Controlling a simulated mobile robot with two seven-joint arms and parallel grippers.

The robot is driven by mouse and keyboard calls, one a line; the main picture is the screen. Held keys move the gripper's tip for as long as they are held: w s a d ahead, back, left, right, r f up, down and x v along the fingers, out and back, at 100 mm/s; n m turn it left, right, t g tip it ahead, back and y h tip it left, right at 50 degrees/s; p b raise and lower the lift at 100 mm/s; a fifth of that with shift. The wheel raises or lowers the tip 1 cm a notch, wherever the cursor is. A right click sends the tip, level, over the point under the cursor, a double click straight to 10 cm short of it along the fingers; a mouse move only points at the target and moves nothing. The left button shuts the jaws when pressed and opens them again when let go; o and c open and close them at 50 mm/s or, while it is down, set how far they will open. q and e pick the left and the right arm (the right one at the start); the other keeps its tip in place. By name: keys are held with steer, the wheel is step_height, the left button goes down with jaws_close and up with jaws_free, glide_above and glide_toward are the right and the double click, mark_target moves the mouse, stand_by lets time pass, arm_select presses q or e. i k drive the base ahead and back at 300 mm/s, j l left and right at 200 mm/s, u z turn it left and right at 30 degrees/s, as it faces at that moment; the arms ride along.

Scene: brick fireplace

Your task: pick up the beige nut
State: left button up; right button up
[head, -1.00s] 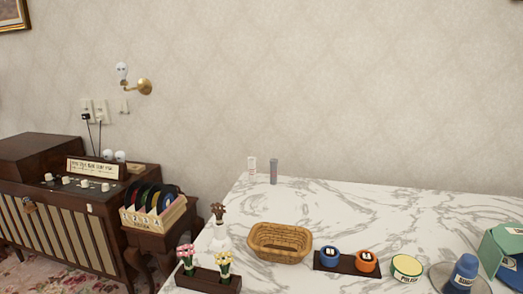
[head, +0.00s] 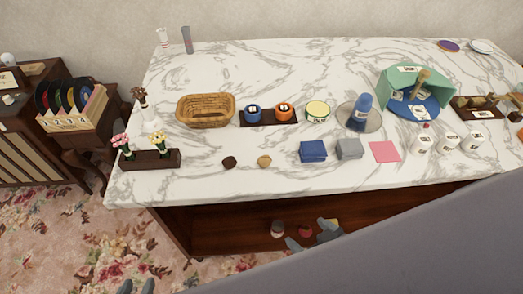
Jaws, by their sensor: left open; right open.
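The beige nut (head: 264,161) is a small tan lump near the front edge of the marble table in the head view. A dark brown nut (head: 229,162) lies just left of it, apart from it. My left gripper (head: 138,287) shows only its fingertips at the bottom edge, low over the carpet, open and empty. My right gripper (head: 311,236) is open below the table top, in front of the table's lower shelf. Both grippers are well away from the beige nut.
The marble table (head: 200,195) holds a wicker basket (head: 205,121) and a flower planter (head: 150,160) behind and left of the nuts. A large grey surface hides the lower right.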

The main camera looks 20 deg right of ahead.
mark_target(264, 161)
steer(key=k+j+z, duration=0.1)
steer(key=z, duration=0.25)
steer(key=k+j+z, duration=0.15)
steer(key=z, duration=0.15)
